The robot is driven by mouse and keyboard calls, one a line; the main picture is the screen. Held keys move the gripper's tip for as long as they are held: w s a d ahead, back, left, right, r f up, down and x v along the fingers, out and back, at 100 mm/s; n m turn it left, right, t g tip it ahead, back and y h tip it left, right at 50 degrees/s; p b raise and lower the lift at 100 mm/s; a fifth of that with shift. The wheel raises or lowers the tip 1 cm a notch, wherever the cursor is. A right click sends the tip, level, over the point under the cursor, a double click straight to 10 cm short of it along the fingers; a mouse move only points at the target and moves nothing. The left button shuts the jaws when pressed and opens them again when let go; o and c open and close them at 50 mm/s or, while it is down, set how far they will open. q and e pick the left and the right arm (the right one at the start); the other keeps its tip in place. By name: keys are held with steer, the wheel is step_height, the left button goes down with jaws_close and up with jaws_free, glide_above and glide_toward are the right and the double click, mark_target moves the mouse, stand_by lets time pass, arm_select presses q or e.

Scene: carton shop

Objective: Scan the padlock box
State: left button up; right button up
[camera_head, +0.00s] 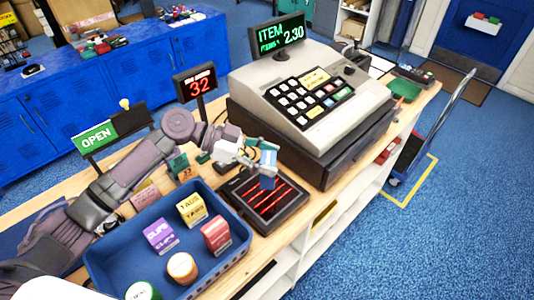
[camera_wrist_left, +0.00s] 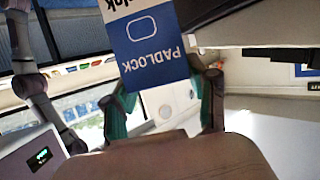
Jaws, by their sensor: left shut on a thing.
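The padlock box (camera_head: 267,178) is small, blue and white. My left gripper (camera_head: 262,158) is shut on it and holds it over the scanner (camera_head: 264,203). The scanner is a dark flat unit with glowing red lines in its top. I cannot tell whether the box touches the glass. In the left wrist view the padlock box (camera_wrist_left: 155,50) shows its blue face with "PADLOCK" upside down, between the green-padded fingers of my left gripper (camera_wrist_left: 165,95). My right gripper is not in view.
A blue basket (camera_head: 243,246) with several small boxes and round tins stands in front of the scanner. The cash register (camera_head: 300,100) is behind it, its display (camera_head: 279,38) reading "ITEM" and "2.30". A red "32" display (camera_head: 195,82) and an "OPEN" sign (camera_head: 97,137) stand at the counter's left edge.

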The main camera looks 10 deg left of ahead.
arm_select(q)
step_height(320, 180, up, 6)
steer(key=shift+w+f+p, duration=0.1)
steer(key=shift+f+p, duration=0.1)
steer(key=shift+p, duration=1.05)
step_height(320, 180, up, 6)
steer(key=p, duration=0.3)
steer(key=shift+r, duration=0.15)
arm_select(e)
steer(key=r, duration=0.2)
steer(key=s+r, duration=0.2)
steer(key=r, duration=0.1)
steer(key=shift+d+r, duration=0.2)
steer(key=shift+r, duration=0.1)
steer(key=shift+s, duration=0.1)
